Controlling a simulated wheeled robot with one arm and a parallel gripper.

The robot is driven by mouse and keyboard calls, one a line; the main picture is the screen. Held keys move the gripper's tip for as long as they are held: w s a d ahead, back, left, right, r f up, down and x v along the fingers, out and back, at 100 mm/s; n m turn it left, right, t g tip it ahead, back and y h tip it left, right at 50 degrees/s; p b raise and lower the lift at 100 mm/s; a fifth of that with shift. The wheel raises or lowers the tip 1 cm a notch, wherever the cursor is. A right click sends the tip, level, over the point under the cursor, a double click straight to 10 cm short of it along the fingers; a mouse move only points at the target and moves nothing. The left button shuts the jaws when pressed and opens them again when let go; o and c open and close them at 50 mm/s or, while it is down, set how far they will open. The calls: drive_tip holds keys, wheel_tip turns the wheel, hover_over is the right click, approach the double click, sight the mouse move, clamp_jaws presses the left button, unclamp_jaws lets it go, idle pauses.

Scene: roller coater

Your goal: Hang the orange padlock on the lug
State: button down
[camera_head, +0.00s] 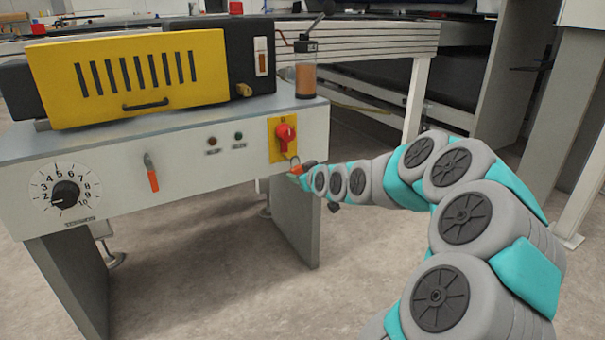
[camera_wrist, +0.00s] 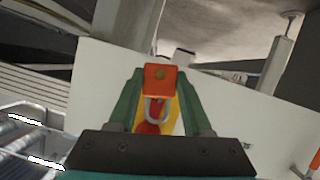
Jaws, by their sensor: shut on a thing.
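My gripper (camera_head: 302,172) is at the front panel of the machine, just below the red rotary switch (camera_head: 286,133) on its yellow plate (camera_head: 274,150). In the wrist view the green fingers of my gripper (camera_wrist: 160,74) hold the orange padlock (camera_wrist: 161,83) by the sides of its body. Its grey shackle (camera_wrist: 148,110) points toward the bottom of that picture, in front of the red switch and yellow plate. In the head view the padlock (camera_head: 296,170) is small, with its shackle upward near the plate's lower edge. I cannot make out the lug or whether the shackle touches it.
The white panel also carries a numbered dial (camera_head: 65,194), an orange-handled item (camera_head: 152,173) and two small indicator buttons. Open floor lies below and in front.

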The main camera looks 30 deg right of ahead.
sight(288, 170)
drive_tip(key=shift+w+a+f+p, duration=0.15)
drive_tip(key=shift+w+p, duration=0.95)
drive_tip(key=shift+w, duration=0.75)
drive_tip(key=shift+w+f+b, duration=0.4)
drive_tip(key=shift+w+f, duration=0.25)
drive_tip(key=shift+w, duration=0.1)
drive_tip(key=shift+c, duration=1.3)
unclamp_jaws()
drive_tip(key=shift+r, duration=0.1)
drive_tip(key=shift+d, duration=0.25)
drive_tip(key=shift+a, duration=0.15)
